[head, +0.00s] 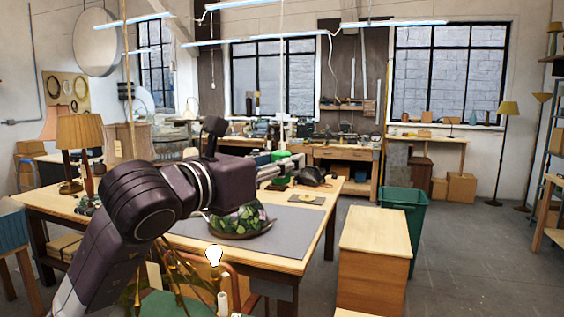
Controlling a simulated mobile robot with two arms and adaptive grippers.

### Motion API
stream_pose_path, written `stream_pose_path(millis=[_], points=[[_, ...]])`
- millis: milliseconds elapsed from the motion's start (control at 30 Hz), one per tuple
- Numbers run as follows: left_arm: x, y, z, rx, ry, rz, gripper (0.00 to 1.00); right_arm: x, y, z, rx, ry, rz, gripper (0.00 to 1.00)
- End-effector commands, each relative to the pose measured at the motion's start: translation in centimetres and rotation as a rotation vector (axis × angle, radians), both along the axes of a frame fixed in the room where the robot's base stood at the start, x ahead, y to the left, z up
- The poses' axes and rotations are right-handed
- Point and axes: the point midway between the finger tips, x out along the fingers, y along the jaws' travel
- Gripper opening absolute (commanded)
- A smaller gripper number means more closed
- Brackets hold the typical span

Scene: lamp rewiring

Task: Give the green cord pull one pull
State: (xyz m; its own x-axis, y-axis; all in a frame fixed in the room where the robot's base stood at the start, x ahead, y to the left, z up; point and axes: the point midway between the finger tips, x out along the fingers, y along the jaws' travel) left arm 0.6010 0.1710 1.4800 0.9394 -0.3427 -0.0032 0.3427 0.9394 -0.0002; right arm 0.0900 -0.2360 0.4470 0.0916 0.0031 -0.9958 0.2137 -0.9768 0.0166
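The green cord pull (281,155) hangs at the end of a pale cord that comes down from above, over the worktable. My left arm reaches in from the lower left, and its gripper (288,164) is at the pull. The fingers overlap the pull in the picture. They are small here and partly hidden behind my wrist, so I cannot tell whether they are closed on it or only beside it. My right gripper is not in view.
The worktable (315,212) carries a grey mat and a dish with a leaded-glass shade (240,219). Table lamps (80,133) stand at its left. A wooden cabinet (374,250) and a green bin (405,204) stand to the right. Open floor lies further right.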

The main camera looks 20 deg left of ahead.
Motion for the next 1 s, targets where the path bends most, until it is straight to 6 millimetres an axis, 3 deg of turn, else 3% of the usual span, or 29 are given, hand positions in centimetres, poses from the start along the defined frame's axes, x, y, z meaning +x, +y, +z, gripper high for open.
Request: stream_pose_path(millis=[100,467,1000], points=[[0.0,0.0,0.0,0.0,0.0,0.0,0.42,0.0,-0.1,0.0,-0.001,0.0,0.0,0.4],[-0.5,0.2,0.1,-0.001,-0.003,0.0,0.42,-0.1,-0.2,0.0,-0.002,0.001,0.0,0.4],[-9.8,3.7,0.0,0.001,-0.001,0.002,0.42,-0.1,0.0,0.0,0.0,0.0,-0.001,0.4]])
